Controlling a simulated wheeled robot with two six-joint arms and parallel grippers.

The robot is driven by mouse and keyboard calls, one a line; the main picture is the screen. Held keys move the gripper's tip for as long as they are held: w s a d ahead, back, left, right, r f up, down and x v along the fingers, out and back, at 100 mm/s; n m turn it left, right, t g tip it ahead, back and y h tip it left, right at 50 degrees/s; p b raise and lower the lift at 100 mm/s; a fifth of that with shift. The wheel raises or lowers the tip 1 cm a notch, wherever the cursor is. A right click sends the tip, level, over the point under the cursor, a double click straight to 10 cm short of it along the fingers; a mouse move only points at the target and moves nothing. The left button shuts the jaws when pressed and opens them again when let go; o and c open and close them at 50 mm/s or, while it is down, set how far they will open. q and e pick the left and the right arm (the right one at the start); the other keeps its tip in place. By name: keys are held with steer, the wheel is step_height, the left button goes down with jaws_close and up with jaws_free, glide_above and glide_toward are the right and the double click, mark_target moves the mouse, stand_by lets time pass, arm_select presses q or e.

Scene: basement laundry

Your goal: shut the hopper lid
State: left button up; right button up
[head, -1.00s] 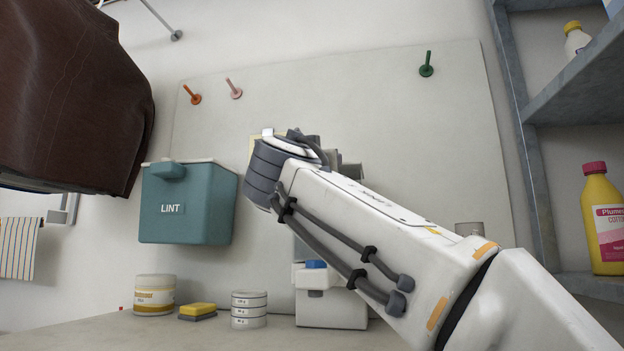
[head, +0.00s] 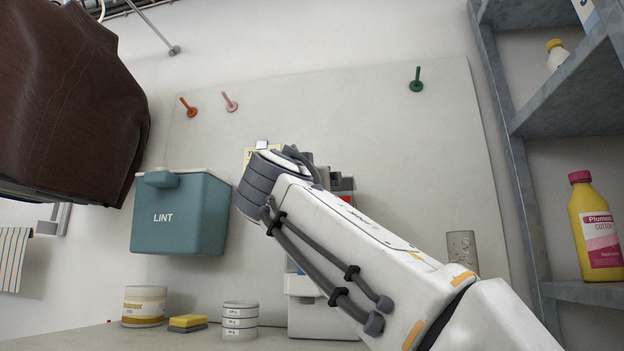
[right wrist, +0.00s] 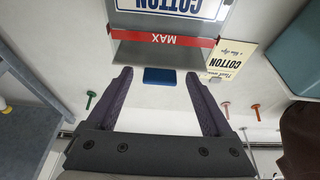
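The grey hopper, with a COTTON label and a red MAX strip, shows upside down in the right wrist view (right wrist: 125,25). In the head view my right arm hides most of it; a sliver (head: 343,197) shows. A blue tab (right wrist: 160,75) sits just beyond the hopper's edge in the wrist view; it looks like part of the lid, whose angle I cannot tell. My right gripper (right wrist: 158,73) is open, its two dark fingers on either side of the blue tab in the picture. I cannot tell whether they touch it. My left gripper is not in view.
A teal LINT bin (head: 180,225) hangs left of the hopper. A brown leather-like thing (head: 70,100) fills the upper left. Pegs stick out of the wall panel above. A shelf (head: 585,295) with bottles stands right. A tub, sponge and round tins line the counter (head: 190,340).

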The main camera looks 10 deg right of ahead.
steer(key=b+v, duration=0.2)
steer(key=v, duration=0.8)
steer(key=shift+s+b, duration=0.25)
steer(key=shift+b, duration=0.1)
